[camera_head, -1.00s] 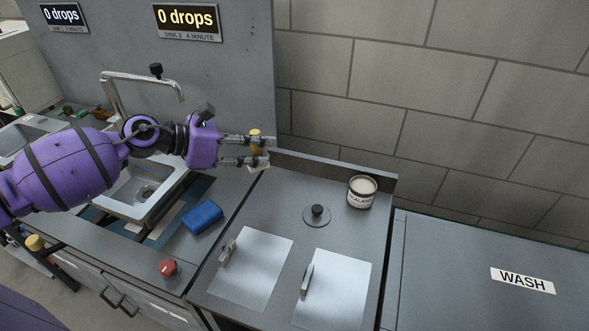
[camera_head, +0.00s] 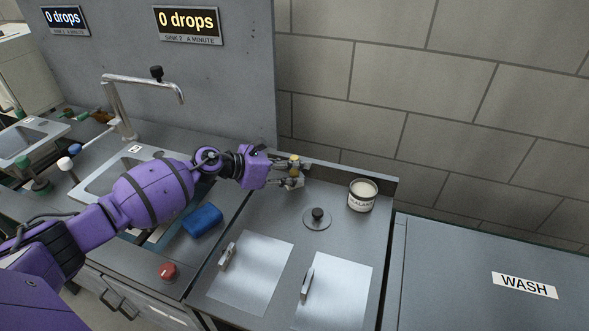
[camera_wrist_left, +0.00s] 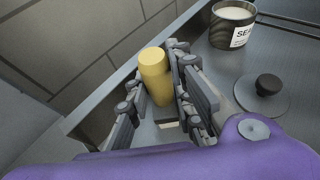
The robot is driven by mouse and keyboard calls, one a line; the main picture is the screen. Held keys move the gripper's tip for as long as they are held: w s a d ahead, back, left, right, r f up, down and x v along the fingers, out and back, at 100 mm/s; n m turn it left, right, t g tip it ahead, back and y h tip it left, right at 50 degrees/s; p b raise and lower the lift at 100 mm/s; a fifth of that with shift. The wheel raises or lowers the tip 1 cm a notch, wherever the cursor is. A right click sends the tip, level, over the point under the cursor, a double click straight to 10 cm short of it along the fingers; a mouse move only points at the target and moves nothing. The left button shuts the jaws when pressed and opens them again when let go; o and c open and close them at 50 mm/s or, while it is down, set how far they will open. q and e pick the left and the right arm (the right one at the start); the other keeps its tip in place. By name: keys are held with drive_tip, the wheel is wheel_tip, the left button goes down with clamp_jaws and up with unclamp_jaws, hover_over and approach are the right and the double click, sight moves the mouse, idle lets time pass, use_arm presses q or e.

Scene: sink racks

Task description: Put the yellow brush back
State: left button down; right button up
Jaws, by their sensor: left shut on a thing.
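The yellow brush shows as a short upright yellow cylinder (camera_wrist_left: 154,72) in the left wrist view. Its yellow top (camera_head: 294,160) also shows in the head view. My left gripper (camera_head: 291,173) is shut on it, with a finger on each side in the wrist view (camera_wrist_left: 158,112). The gripper is over the back left part of the grey counter. The brush's lower end is mostly hidden by the fingers, and I cannot tell whether it touches the counter. My right gripper is not in view.
A sealant tin (camera_head: 362,195) stands to the right. A round lid with a black knob (camera_head: 317,217) lies near it. Two pale plates with handles (camera_head: 250,275) are in front. A blue sponge (camera_head: 202,221) and sink (camera_head: 95,185) are left. A raised edge (camera_head: 345,172) runs behind.

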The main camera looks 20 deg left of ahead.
use_arm(q)
drive_tip(key=c, duration=1.8)
unclamp_jaws()
drive_tip(key=shift+r, duration=0.1)
drive_tip(key=shift+s+a, duration=0.2)
drive_tip(key=shift+a, duration=0.1)
drive_tip(key=shift+b+v, duration=0.5)
drive_tip(key=shift+v, duration=5.15)
